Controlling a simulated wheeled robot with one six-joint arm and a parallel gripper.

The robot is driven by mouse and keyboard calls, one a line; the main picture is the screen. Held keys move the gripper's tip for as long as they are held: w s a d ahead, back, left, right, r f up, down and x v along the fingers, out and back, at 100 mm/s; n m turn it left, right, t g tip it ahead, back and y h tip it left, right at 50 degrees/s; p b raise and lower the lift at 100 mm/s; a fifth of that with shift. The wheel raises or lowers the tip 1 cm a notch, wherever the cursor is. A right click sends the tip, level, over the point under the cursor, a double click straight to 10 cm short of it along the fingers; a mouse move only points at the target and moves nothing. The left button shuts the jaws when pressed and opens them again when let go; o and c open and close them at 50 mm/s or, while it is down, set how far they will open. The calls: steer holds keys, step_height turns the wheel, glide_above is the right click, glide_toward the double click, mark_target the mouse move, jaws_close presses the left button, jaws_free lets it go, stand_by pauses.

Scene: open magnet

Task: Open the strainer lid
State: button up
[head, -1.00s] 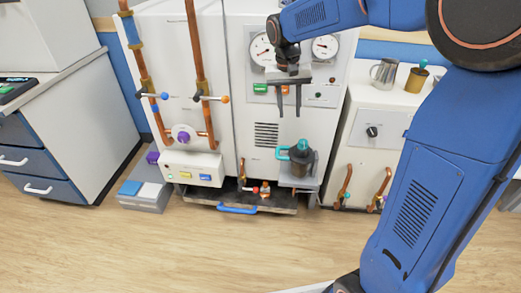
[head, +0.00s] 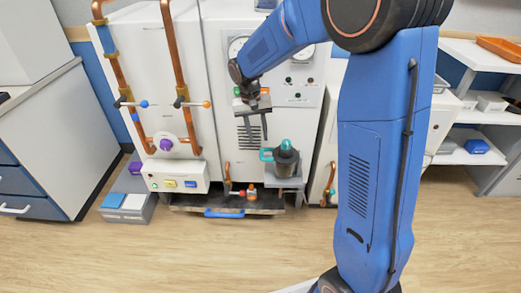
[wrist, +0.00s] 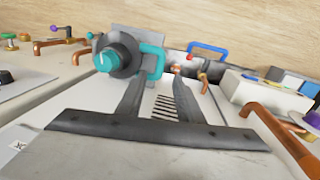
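The strainer (head: 287,168) is a dark grey pot with a teal side handle (head: 266,155). Its lid has a teal knob (head: 286,144) on top and looks closed. The strainer stands upright on a small grey shelf (head: 284,182) at the front of the white cabinet. In the wrist view the teal knob (wrist: 105,60) and handle (wrist: 154,62) show at the upper left. My gripper (head: 256,140) is open and empty, a little above and left of the strainer, apart from it. Its two fingers (wrist: 156,80) are spread in the wrist view.
Copper pipes (head: 173,80) with small valve levers run down the cabinet on the left. A white box (head: 175,173) with coloured buttons juts out below them. A low tray with a blue handle (head: 223,213) lies beneath. Open floor (head: 200,255) is in front.

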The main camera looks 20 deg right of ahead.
mark_target(261, 153)
steer(key=f, duration=0.5)
steer(key=d+f, duration=0.1)
steer(key=f, duration=0.1)
steer(key=shift+s+f, duration=0.15)
steer(key=shift+f, duration=0.2)
steer(key=shift+c, duration=0.5)
jaws_close()
